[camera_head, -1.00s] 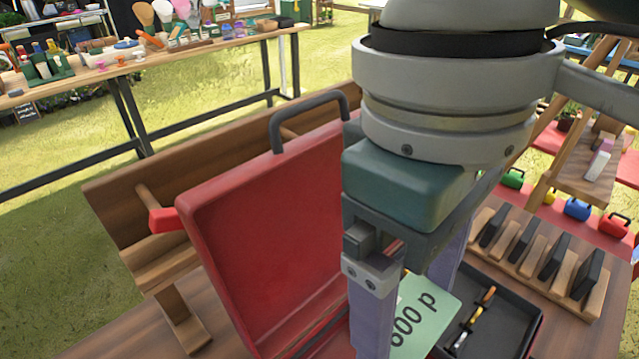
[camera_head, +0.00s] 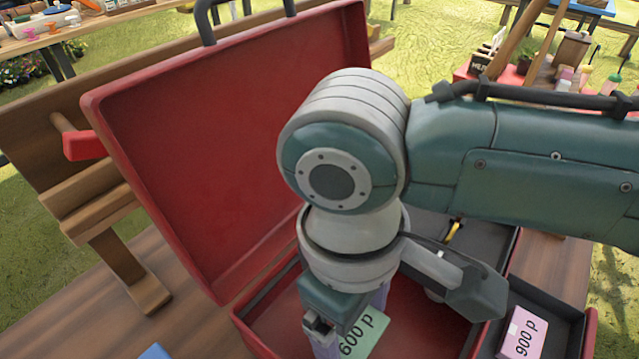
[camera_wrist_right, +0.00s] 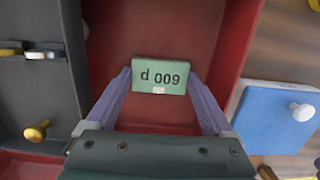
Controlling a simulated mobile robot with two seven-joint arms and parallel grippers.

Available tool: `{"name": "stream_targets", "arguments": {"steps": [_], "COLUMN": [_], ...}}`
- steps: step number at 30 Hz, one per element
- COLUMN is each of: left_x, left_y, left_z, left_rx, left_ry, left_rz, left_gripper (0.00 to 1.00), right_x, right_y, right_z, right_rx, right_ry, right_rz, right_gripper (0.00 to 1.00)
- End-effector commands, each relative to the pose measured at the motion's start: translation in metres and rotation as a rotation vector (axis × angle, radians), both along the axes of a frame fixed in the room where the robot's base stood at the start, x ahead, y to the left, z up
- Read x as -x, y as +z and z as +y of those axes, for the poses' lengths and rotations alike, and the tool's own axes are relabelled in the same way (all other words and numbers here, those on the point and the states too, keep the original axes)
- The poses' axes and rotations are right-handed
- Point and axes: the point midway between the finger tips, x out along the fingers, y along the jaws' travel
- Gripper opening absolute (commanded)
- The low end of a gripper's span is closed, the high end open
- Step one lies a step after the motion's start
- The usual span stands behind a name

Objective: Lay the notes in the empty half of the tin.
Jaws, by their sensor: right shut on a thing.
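The red tin (camera_head: 240,320) stands open on the wooden table, its lid (camera_head: 230,140) tilted back. The head view shows a bare red floor in the near half, with a dark grey tray (camera_head: 432,224) behind it. In the wrist view, the bare red floor (camera_wrist_right: 213,30) lies beside the grey tray (camera_wrist_right: 35,90). My right gripper (camera_wrist_right: 160,78) is shut on the green notes (camera_wrist_right: 160,90), marked 600 p, which also show in the head view (camera_head: 365,335). They are over the bare half; I cannot tell whether they touch the floor. My left gripper is not in view.
A dark tray with a pink 900 p note (camera_head: 521,335) is at the right. A blue object with a white knob (camera_wrist_right: 270,118) is just outside the tin wall. A wooden support (camera_head: 95,190) stands behind the lid.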

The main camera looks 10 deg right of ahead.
Motion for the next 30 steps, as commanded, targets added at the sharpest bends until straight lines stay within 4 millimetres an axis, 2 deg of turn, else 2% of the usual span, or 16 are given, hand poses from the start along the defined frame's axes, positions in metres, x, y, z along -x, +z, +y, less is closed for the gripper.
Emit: {"name": "stream_targets", "arguments": {"steps": [11, 12, 15, 24, 26, 30], "left_x": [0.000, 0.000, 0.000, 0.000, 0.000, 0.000], "left_y": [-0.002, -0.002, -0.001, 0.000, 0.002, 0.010], "left_z": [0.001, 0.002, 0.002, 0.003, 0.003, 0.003], "left_rx": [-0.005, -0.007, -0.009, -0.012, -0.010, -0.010], "left_ry": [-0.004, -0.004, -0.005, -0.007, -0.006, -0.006], "left_rz": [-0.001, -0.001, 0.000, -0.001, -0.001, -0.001], "left_gripper": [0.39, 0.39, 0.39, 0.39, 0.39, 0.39], "right_x": [0.000, 0.000, 0.000, 0.000, -0.001, -0.004], "right_y": [-0.005, -0.005, -0.005, -0.001, 0.004, 0.030], "right_z": [0.000, 0.000, 0.000, 0.000, 0.001, 0.003], "right_rx": [0.000, 0.000, 0.000, 0.000, -0.002, -0.002], "right_ry": [0.000, 0.000, 0.000, 0.000, 0.001, 0.001], "right_rz": [0.000, 0.000, 0.000, -0.001, -0.002, -0.005], "right_gripper": [0.33, 0.87, 0.99, 1.00, 1.00, 1.00]}}
